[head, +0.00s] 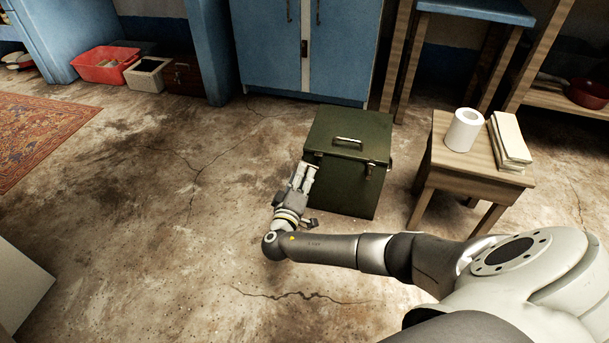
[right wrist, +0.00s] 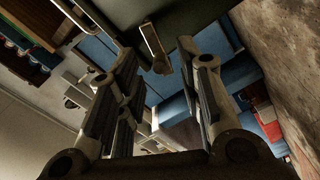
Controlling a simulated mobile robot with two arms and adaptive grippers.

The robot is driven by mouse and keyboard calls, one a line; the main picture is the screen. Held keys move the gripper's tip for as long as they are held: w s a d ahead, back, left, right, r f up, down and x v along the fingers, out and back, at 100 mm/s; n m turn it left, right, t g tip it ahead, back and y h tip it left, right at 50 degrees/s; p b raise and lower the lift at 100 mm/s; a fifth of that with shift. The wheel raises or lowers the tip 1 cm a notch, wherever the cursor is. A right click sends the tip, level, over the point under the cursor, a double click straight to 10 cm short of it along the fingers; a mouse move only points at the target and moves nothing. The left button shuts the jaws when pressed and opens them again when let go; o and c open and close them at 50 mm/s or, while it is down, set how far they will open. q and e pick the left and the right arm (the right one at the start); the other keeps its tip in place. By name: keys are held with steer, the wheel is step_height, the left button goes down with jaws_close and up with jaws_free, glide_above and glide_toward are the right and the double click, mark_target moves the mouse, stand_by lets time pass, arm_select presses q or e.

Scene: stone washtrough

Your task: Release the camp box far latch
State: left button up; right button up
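The camp box (head: 347,190) is a dark green box on the floor, with its lid shut and a handle (head: 348,141) on top. One latch (head: 369,170) shows on the right of its front face. My right gripper (head: 308,172) is at the box's left front edge and partly hides that corner. In the right wrist view its two fingers (right wrist: 165,63) are apart. A pale bar-like fitting (right wrist: 153,42), which looks like a latch, hangs from the dark box edge (right wrist: 205,18) near the gap between the fingertips. I cannot tell whether they touch it. My left gripper is not in view.
A wooden stool (head: 455,160) with a paper roll (head: 464,130) and folded cloths (head: 509,138) stands right of the box. A blue cabinet (head: 270,50) is behind it. A red basin (head: 105,64) is at the back left. Floor left of the box is clear.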

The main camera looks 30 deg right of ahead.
steer(key=shift+b+x, duration=0.45)
steer(key=shift+x, duration=1.15)
